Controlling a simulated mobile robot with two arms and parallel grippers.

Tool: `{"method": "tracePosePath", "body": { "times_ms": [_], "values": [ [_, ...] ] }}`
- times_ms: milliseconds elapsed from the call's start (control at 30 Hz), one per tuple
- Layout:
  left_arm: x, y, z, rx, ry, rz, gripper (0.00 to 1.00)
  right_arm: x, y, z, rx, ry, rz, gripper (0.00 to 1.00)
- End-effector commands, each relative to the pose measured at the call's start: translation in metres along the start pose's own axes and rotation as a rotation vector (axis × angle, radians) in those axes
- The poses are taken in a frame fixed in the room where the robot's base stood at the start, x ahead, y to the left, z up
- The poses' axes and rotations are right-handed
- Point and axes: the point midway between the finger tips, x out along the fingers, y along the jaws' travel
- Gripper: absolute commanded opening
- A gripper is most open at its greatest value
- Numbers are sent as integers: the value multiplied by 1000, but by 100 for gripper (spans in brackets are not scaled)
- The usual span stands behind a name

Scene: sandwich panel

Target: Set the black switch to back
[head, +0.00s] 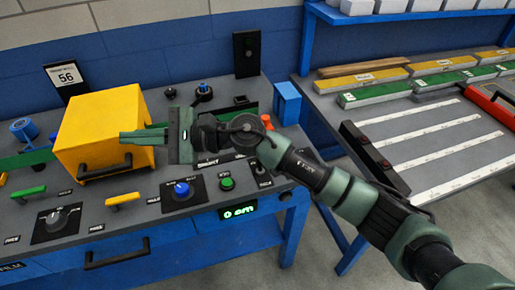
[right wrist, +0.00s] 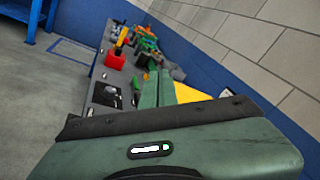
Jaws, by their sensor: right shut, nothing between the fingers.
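A small toggle switch (head: 259,170) stands on a dark plate at the right end of the control panel in the head view; it looks dark, but its setting is too small to read. My right gripper (head: 128,137) is shut and empty. Its green fingers point left and overlap the yellow box in the head view, to the left of the switch; I cannot tell whether they touch the box. The shut fingers also show in the right wrist view (right wrist: 158,82). My left gripper is not in view.
The yellow box (head: 97,123) with a black handle stands on the panel. Near its front are a blue knob (head: 181,188), a green button (head: 227,183) and a grey dial (head: 56,219). An orange knob (head: 267,121) and a blue block (head: 287,102) are at the right. A second table (head: 440,130) stands farther right.

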Motion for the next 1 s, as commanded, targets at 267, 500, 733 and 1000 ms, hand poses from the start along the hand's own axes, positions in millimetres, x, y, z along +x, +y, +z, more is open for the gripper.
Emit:
{"method": "tracePosePath", "body": {
  "times_ms": [267,500,733,1000],
  "values": [
    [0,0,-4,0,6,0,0,-85,17,-114,-798,341,842,0],
    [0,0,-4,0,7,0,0,-207,-42,-147,-1006,520,1380,0],
    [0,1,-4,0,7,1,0,-243,-62,-144,-1019,558,1524,0],
    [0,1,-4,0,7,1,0,-243,-61,-144,-1019,557,1523,0]
  ]
}}
